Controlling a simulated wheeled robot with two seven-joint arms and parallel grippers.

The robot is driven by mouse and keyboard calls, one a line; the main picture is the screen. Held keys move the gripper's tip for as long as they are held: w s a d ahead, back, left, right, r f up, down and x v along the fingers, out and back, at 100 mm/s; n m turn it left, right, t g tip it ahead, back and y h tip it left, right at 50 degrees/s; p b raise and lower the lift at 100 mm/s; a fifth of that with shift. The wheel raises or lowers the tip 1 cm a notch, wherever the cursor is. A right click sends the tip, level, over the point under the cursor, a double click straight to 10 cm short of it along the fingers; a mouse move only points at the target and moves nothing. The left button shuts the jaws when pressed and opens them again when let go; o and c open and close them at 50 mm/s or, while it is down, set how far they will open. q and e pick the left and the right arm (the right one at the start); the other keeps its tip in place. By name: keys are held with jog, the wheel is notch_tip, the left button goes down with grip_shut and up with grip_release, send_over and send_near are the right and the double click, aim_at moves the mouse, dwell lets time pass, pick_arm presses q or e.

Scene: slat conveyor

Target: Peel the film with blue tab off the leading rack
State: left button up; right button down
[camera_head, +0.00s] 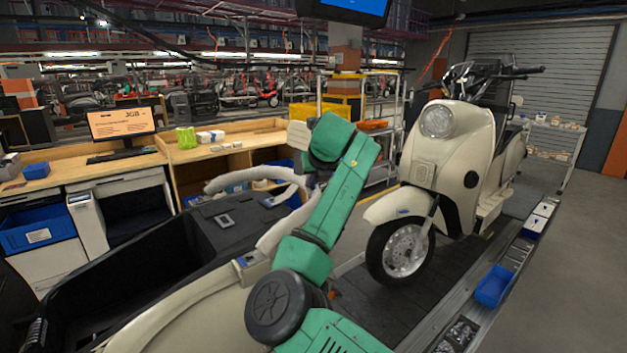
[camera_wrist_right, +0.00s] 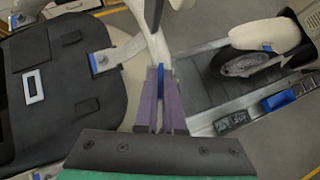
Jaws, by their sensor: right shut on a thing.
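The near cream-and-black vehicle body (camera_head: 180,310) carries pale curved bars (camera_head: 245,178), one of which rises toward my arm. My right gripper shows in the right wrist view (camera_wrist_right: 161,76), its two purple fingers shut on a narrow blue tab (camera_wrist_right: 161,82). The tab sits close to a pale curved bar (camera_wrist_right: 156,35). Any film is too clear or too small to make out, so I cannot tell whether it is lifted. Another blue mark lies on a cream bracket (camera_wrist_right: 104,60) to the left. In the head view my green right arm hides the fingers. My left gripper is out of view.
A cream scooter (camera_head: 445,165) stands behind on the dark slat conveyor (camera_head: 365,310). A blue bin (camera_head: 494,286) sits on the conveyor's right rail. Wooden benches with a monitor (camera_head: 122,122) stand at the back left. The floor at the right is clear.

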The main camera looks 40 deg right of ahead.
jog(key=shift+a+f, duration=0.1)
jog(key=shift+f, duration=0.6)
jog(key=shift+r+g, duration=0.3)
jog(key=shift+r, duration=0.6)
jog(key=shift+s+a+r+p, duration=0.15)
jog(key=shift+s+a+r, duration=0.2)
jog(key=shift+r, duration=0.55)
jog(key=shift+s+a+r+p, duration=0.15)
jog(key=shift+s+r, duration=0.25)
jog(key=shift+r, duration=0.5)
jog(key=shift+s+a+r+p, duration=0.1)
jog(key=shift+s+a+r, duration=0.25)
jog(key=shift+r, duration=0.55)
jog(key=s+a+r+p, duration=0.1)
jog(key=s+a+r, duration=0.1)
jog(key=r, duration=0.5)
jog(key=shift+s+a+p, duration=0.2)
jog(key=shift+s+p, duration=0.1)
jog(key=shift+s, duration=0.3)
